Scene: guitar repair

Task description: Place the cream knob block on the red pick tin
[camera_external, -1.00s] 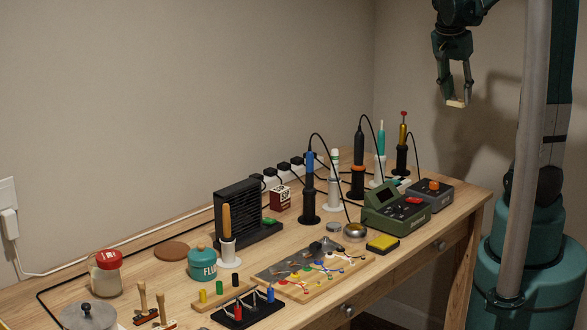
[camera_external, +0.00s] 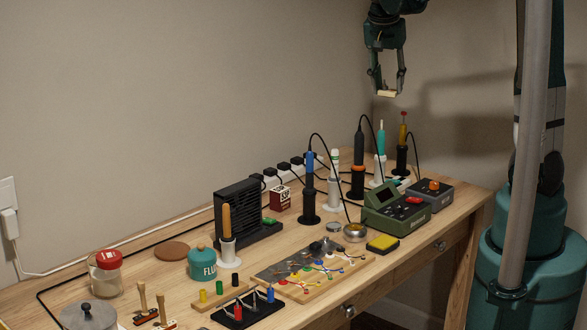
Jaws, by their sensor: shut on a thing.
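My gripper (camera_external: 386,91) hangs high over the back right of the bench, pointing down. It is shut on the cream knob block (camera_external: 387,94), a small pale bar held between the fingertips, well above everything on the bench. A small dark red box with white markings (camera_external: 280,199) stands near the back of the bench, right of the black slatted unit. It looks like the red pick tin, but it is too small to be sure. It is below and to the left of my gripper in the picture.
Upright tools in stands, including a blue-handled one (camera_external: 309,170) and an orange-collared one (camera_external: 358,160), rise with looping cables between the box and my gripper's side. A black slatted unit (camera_external: 236,213) stands left of the box. A green station (camera_external: 395,209) sits at right.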

